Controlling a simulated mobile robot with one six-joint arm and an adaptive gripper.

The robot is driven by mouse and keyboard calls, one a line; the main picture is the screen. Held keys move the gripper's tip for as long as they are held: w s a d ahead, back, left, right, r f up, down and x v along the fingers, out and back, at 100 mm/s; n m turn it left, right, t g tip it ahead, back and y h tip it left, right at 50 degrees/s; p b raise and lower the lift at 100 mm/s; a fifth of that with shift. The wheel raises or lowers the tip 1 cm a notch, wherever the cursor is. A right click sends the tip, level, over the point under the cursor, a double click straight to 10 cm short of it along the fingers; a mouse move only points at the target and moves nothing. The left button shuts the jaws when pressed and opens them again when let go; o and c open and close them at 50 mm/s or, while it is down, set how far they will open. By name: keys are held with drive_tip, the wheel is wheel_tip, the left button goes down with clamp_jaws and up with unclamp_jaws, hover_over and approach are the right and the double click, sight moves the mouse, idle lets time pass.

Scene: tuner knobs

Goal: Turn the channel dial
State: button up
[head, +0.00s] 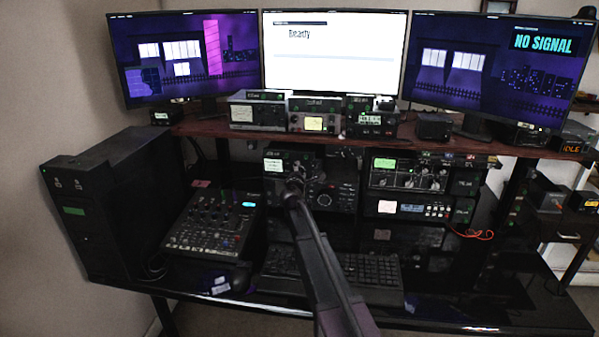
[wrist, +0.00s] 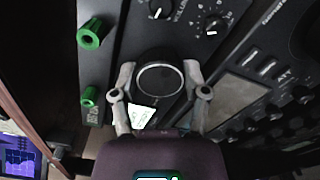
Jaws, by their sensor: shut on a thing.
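The channel dial (wrist: 159,82), a round black knob with a pale rim, sits between the two fingers of my gripper (wrist: 159,74) in the wrist view. One finger is on each side of it and the gripper is shut on it. In the head view my gripper (head: 293,188) is at the front of the black radio (head: 341,193) under the shelf, and it hides the dial. I cannot read any channel setting in either view.
Two smaller knobs (wrist: 215,24) with white marks and two green connectors (wrist: 90,34) are close to the dial. A mixer (head: 210,225) stands left, a keyboard (head: 365,268) lies below my arm, and another radio stack (head: 420,185) is right.

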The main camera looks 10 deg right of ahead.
drive_tip(key=m, duration=0.7)
drive_tip(key=shift+w, duration=0.2)
drive_tip(key=m, duration=0.6)
drive_tip(key=shift+m, duration=0.3)
drive_tip(key=o, duration=1.1)
drive_tip(key=shift+o, duration=0.2)
drive_tip(key=shift+s, duration=0.15)
drive_tip(key=v, duration=1.2)
